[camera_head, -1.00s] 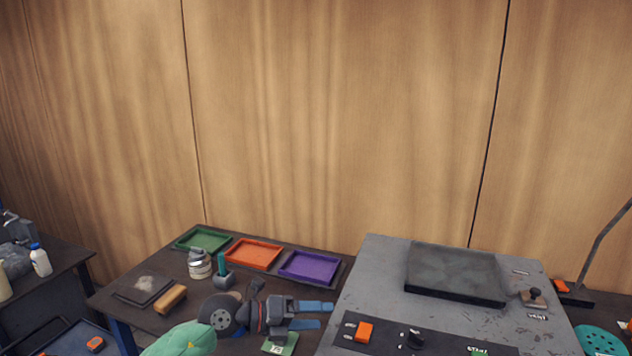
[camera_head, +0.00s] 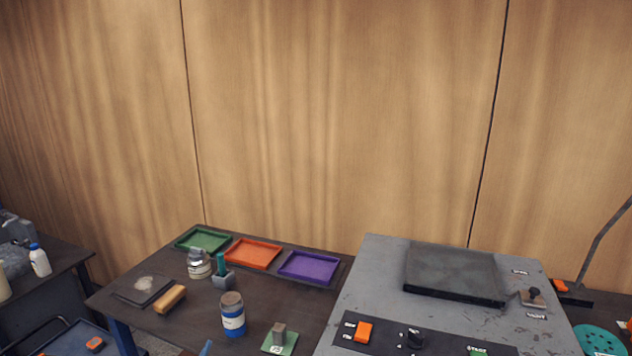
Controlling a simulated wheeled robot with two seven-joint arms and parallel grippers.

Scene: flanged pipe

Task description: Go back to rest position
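My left gripper is almost wholly out of view. Only a small blue tip (camera_head: 207,348), which looks like one of its fingers, shows at the bottom edge in the head view, so I cannot see its opening. My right gripper is not in view. On the dark table, a blue jar with a white label (camera_head: 233,316) stands upright. A green plate with a grey block on it (camera_head: 280,340) lies to its right. Neither is touched by a gripper that I can see.
Green (camera_head: 203,239), orange (camera_head: 253,253) and purple (camera_head: 309,267) trays line the table's back. A tin (camera_head: 199,264) and a wooden-handled brush (camera_head: 170,299) lie left. A grey machine (camera_head: 380,275) with an orange switch (camera_head: 364,332) stands right. The space above is clear.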

